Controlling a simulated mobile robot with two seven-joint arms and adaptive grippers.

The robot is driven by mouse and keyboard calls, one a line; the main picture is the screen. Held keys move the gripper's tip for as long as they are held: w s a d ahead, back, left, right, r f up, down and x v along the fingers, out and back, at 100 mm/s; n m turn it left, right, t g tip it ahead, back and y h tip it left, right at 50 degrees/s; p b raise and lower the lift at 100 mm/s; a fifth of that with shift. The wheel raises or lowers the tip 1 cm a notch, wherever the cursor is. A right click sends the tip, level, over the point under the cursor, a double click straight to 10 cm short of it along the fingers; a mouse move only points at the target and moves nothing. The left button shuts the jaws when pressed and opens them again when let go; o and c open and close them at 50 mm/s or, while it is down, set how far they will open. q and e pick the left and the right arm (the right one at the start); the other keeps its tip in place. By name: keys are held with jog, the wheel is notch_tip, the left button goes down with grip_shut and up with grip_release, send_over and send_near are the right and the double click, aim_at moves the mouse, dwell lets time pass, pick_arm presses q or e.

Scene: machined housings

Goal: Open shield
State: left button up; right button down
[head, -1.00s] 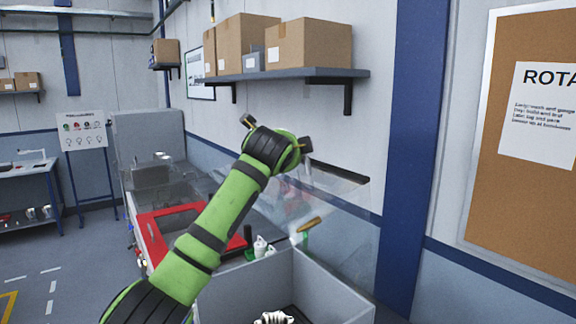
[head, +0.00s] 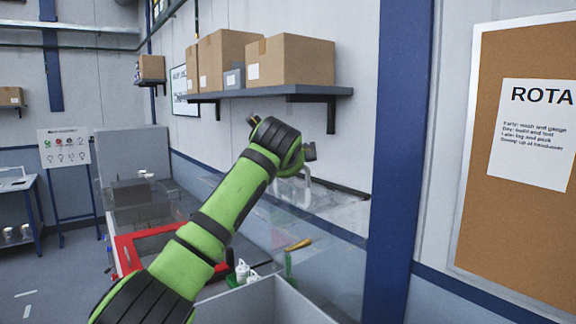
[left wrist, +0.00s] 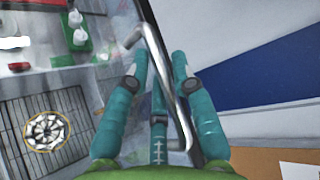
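The shield is a clear panel (head: 325,262) over the workstation in the head view, seen through and hard to outline. A bent metal handle (left wrist: 163,75) shows in the left wrist view; a pale handle (head: 303,190) also shows beside my wrist in the head view. My left gripper (left wrist: 159,56) has its teal fingers spread on either side of the handle bar. They look apart from it, though contact on the far side cannot be made out. In the head view my green arm hides the gripper's fingers. My right gripper is in neither view.
A red frame (head: 128,254), white bottles (head: 243,272) and an orange-handled tool (head: 298,245) are at the station. A round finned part (left wrist: 46,130) lies on a dark grid. A shelf (head: 270,94) with cardboard boxes and a blue post (head: 398,150) are close by.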

pick_arm(q)
jog(key=shift+s+a, duration=0.1)
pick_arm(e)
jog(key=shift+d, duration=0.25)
pick_arm(q)
jog(key=shift+s+r, duration=0.15)
jog(key=shift+s, duration=0.2)
jog(key=v, duration=1.1)
jog(key=shift+s+r, duration=0.1)
jog(key=shift+s, duration=0.1)
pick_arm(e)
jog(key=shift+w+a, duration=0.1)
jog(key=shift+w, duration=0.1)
pick_arm(q)
jog(key=shift+w, duration=0.1)
